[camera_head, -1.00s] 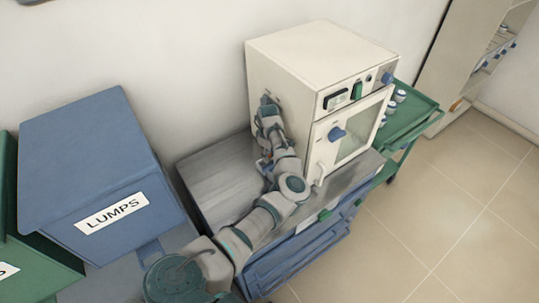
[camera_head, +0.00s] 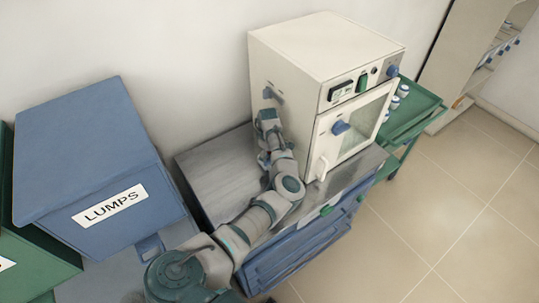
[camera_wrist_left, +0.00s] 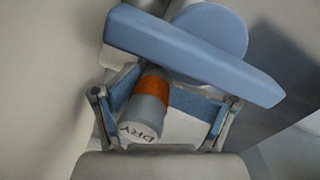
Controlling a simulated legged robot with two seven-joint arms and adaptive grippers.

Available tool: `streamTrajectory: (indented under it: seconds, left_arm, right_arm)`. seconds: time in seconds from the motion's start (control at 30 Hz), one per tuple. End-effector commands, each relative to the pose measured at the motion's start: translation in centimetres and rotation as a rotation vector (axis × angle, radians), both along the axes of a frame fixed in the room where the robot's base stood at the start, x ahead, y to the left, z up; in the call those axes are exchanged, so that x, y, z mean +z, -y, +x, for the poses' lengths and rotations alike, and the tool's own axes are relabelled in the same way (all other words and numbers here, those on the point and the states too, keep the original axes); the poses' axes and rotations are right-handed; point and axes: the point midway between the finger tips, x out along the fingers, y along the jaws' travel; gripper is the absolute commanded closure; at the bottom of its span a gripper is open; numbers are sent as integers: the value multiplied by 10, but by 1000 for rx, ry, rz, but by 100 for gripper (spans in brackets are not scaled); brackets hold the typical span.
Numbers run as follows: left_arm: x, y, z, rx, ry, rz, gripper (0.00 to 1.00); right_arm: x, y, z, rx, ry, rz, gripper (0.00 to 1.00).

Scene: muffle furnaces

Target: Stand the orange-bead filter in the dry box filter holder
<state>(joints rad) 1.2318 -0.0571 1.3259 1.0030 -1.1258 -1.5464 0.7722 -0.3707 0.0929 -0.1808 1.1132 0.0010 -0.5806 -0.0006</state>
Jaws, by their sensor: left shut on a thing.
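The orange-bead filter (camera_wrist_left: 150,85), a grey cylinder with an orange band and a pale end marked DRY, lies tilted between my left fingers in the left wrist view. My left gripper (camera_head: 267,116) is shut on it, close to the left side of the white dry box (camera_head: 318,62). A small grey-blue fitting (camera_head: 273,95) on that side is just above the gripper; I cannot tell surely that it is the holder. In the wrist view, a blue bar (camera_wrist_left: 190,55) with a round disc crosses in front of the filter's far end. My right gripper is out of view.
The box stands on a metal-topped blue cabinet (camera_head: 215,178), with bare top to its left. A blue LUMPS bin (camera_head: 85,150) stands at the left. A green cart (camera_head: 412,112) with small jars is at the right. The floor in front is clear.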

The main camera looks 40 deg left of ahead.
Motion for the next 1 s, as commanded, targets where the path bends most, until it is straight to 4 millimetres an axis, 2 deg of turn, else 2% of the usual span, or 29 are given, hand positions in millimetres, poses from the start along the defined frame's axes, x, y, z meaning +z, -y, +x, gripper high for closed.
streamTrajectory:
  seconds: [0.03,0.23,0.27,0.4,0.77,0.87,1.0]
  left_arm:
    - [-10,-3,-9,10,-22,1,100]
    - [-10,-1,-8,8,-25,-2,100]
    - [-10,0,-8,8,-25,-3,35]
    - [-10,0,-8,5,-24,-5,0]
    - [-2,3,-6,5,-16,3,0]
    - [8,3,-6,5,-14,3,0]
    - [35,1,-5,5,-12,4,0]
  right_arm:
    - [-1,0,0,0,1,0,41]
    - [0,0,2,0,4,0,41]
    - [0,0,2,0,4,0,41]
    - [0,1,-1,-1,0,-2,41]
    - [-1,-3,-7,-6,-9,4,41]
    - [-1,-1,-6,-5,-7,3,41]
    - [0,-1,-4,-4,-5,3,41]
